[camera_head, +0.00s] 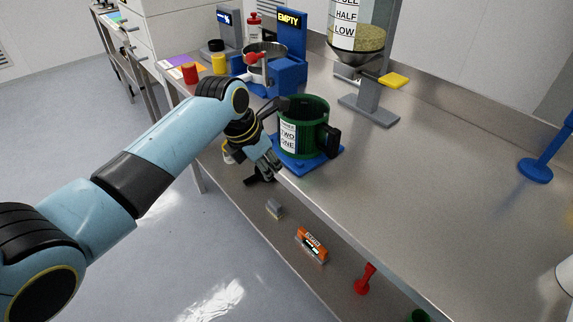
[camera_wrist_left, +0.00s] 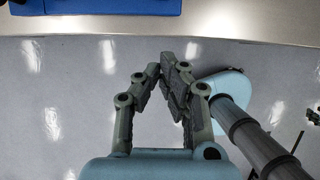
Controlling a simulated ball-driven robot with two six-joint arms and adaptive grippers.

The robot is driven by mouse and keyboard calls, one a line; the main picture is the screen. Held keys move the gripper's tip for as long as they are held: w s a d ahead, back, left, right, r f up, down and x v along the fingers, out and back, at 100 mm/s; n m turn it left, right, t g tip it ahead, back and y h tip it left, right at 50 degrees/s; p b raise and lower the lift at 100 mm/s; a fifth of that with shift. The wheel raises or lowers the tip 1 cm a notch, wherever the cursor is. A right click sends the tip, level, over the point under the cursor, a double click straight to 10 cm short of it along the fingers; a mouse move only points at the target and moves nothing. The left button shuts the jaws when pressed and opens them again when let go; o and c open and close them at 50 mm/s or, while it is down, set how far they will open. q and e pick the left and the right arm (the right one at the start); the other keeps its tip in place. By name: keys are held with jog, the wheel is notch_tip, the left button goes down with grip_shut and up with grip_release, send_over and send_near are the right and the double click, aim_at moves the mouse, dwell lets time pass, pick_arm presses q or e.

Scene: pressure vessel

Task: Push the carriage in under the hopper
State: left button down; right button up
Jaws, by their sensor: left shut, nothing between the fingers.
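The blue carriage (camera_head: 312,165) sits at the table's front edge with a green jug (camera_head: 300,112) on it. The jug has a black handle and a white label marked with lines such as TWO and ONE. The hopper (camera_head: 357,38), clear with grain inside and a grey funnel, stands behind on a grey stand. The carriage is in front of it, not beneath it. My left gripper (camera_head: 270,166) is shut and empty, just off the table edge beside the carriage. In the left wrist view its fingertips (camera_wrist_left: 166,76) meet over the floor; the carriage's blue edge (camera_wrist_left: 95,7) shows at top left, apart from them.
A yellow-handled gate (camera_head: 393,80) is below the hopper. A blue stand (camera_head: 536,170) is at right. The table's right-hand middle is clear.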

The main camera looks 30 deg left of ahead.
aim_at(291, 174)
pick_arm(q)
jog(key=w+f, duration=0.1)
jog(key=w+d+f, duration=0.1)
jog(key=w+f, duration=0.1)
jog(key=shift+w+d, duration=0.25)
jog(key=shift+w, duration=0.15)
jog(key=shift+w+d, duration=0.25)
jog(key=shift+w, duration=0.25)
